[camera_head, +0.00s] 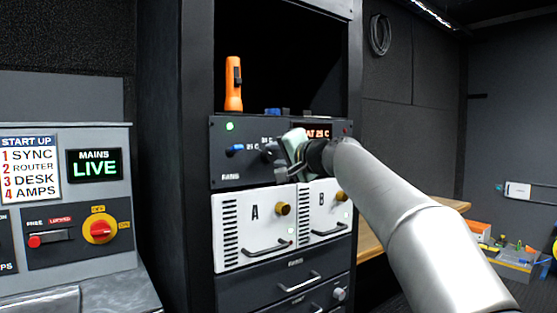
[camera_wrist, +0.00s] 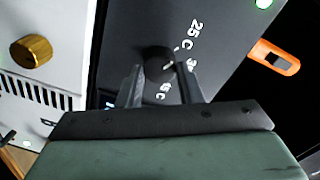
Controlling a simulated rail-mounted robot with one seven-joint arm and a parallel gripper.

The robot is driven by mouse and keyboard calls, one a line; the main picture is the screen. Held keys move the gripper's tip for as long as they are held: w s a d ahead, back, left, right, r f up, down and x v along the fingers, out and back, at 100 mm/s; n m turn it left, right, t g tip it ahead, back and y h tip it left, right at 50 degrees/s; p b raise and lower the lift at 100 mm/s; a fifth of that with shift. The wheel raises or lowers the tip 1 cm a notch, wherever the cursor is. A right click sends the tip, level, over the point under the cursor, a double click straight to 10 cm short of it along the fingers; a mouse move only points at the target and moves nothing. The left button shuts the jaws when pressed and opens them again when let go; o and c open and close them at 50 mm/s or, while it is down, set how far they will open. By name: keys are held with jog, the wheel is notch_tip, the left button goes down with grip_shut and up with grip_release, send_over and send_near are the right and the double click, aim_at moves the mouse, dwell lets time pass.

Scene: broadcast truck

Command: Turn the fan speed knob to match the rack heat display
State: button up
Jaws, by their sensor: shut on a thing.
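The fan panel (camera_head: 225,165) is a dark rack unit marked FANS. Its rack heat display (camera_head: 317,133) shows red text reading "AT 25 C", its left part hidden. The dark round fan speed knob (camera_wrist: 156,62) is in the wrist view, with white marks and labels around it; "25 C" is readable and others are partly covered. It also shows beside my gripper in the head view (camera_head: 268,153). My gripper (camera_wrist: 162,72) is shut on the knob, one finger on each side. Where the knob points cannot be told.
An orange flashlight (camera_head: 233,84) stands on the open shelf above the panel. White modules A (camera_head: 232,240) and B (camera_head: 318,232) with brass knobs and handles sit below. A blue switch (camera_head: 236,148) is left of the knob. A console (camera_head: 75,200) stands at left.

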dwell(0.4)
jog(key=o, duration=1)
jog(key=shift+c, duration=0.2)
jog(key=b+v, duration=0.3)
jog(key=v, duration=1.4)
jog(key=shift+s, duration=0.2)
jog(key=shift+d, duration=0.1)
